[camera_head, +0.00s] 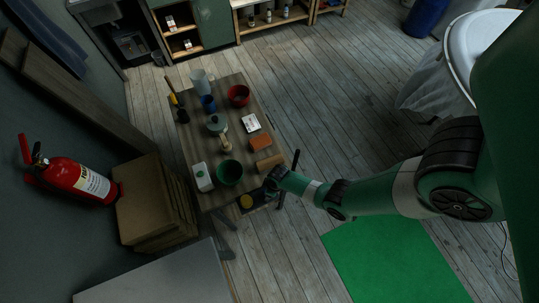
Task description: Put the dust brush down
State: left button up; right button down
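I cannot make out a dust brush for certain. A wooden-handled tool with a grey-green head (218,126) lies in the middle of the low wooden table (185,143). My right arm comes in from the right, and its gripper (272,183) is at the table's near right corner. A brown block-like piece (269,163) is just beyond the gripper; whether they touch is unclear. The fingers are too small and dark to tell whether they hold anything. My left gripper is not in view.
The table holds a green bowl (230,172), white carton (201,177), orange block (260,142), white box (250,122), red bowl (239,95), blue cup (208,103) and pale mug (201,82). Cardboard (150,205) stands left.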

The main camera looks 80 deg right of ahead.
jog(key=shift+f, duration=0.25)
jog(key=shift+c, duration=1.8)
grip_release()
jog(key=shift+r, duration=0.1)
